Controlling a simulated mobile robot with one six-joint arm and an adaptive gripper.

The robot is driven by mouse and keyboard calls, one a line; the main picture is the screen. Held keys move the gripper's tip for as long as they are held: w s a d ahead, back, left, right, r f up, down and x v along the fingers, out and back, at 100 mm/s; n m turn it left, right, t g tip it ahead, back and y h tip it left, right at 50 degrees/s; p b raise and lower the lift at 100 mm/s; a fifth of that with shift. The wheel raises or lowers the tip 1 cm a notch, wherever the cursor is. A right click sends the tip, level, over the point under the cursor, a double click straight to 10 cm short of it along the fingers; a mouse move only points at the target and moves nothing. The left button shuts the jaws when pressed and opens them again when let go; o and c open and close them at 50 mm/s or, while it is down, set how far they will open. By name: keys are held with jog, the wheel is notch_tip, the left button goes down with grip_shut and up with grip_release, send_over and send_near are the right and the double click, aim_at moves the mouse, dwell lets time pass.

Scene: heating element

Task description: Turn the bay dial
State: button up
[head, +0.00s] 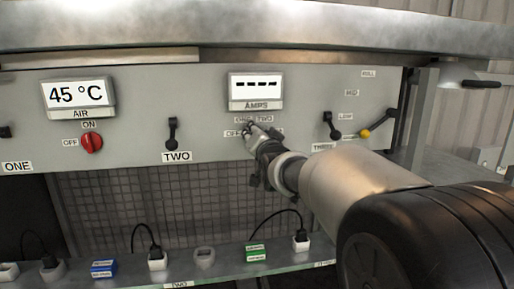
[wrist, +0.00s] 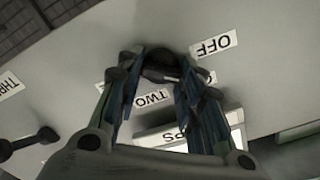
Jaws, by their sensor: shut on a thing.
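The bay dial (wrist: 160,66) is a dark round knob on the grey panel, between the fingers in the wrist view. Labels around it read OFF (wrist: 213,44) and TWO (wrist: 153,98); another label is partly covered. My gripper (wrist: 160,75) is shut on the dial, a finger on each side. In the head view my gripper (head: 254,133) is at the panel below the AMPS display (head: 255,91), which shows dashes. There the gripper hides the dial and part of its labels, so I cannot tell its pointer's setting.
A red switch (head: 91,143) and black lever TWO (head: 172,133) are to the left. Below is a shelf (head: 219,262) with plugs and coloured blocks.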

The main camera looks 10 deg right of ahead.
jog(key=shift+m+b, duration=1.5)
jog(key=shift+m, duration=0.8)
jog(key=o, duration=1.1)
jog(key=shift+c, duration=0.2)
jog(key=s, duration=1.2)
jog(key=shift+f, duration=0.1)
